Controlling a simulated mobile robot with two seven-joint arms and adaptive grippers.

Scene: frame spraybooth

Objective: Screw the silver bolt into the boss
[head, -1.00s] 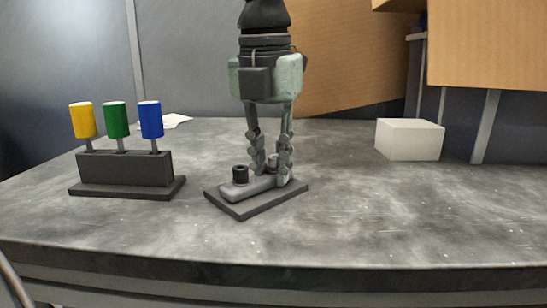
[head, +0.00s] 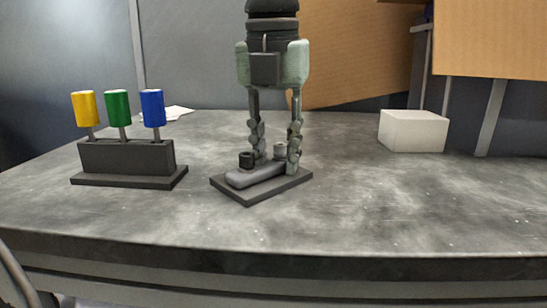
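The silver bolt (head: 280,150) stands upright at the far right end of a grey elongated part (head: 257,174) lying on a dark base plate (head: 247,197). Its lower end and the boss under it cannot be made out. My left gripper (head: 276,156) points down from above, its fingers apart on either side of the bolt. A gap shows between the bolt and the left finger; contact with the right finger is hard to tell. My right gripper is not in view.
A dark rack (head: 127,158) at left holds tools with yellow (head: 85,108), green (head: 117,107) and blue (head: 152,107) handles. A white block (head: 413,131) sits at right. The grey table (head: 380,205) is clear in front and to the right.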

